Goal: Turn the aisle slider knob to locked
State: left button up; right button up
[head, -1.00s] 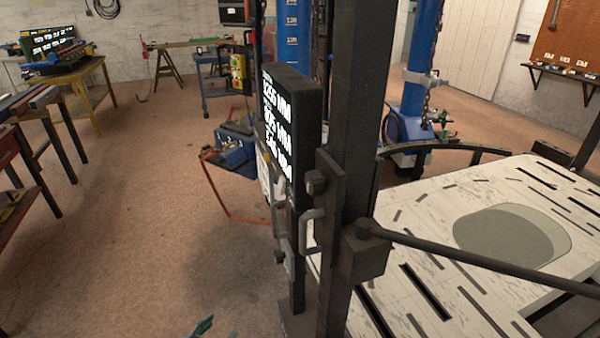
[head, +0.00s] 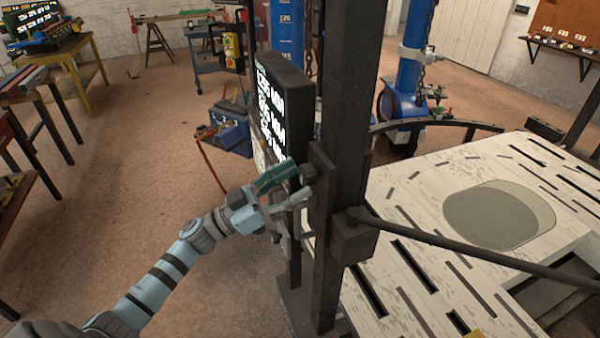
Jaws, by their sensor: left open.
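A dark upright post (head: 349,100) stands in the middle of the head view, with a dark slider plate (head: 320,205) on its near side. A small dark knob (head: 307,171) sticks out near the plate's top; I take it as the slider knob. Its locked or unlocked marking is not readable. My left gripper (head: 299,184) is open, with its teal fingers right by the knob. I cannot tell whether they touch it. The gripper hides most of the plate's handle and lower fittings. My right gripper is not in view.
A dark display panel (head: 283,95) with white figures stands just behind the gripper. A dark diagonal bar (head: 450,242) runs right from the post over the pale slotted bench deck (head: 420,200). The brown floor (head: 120,190) at left is open.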

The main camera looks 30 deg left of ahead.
pick_arm(q)
jog(key=shift+x, duration=0.95)
jog(key=shift+s+a, duration=0.1)
jog(key=c, duration=1.2)
jog(key=shift+o, duration=0.2)
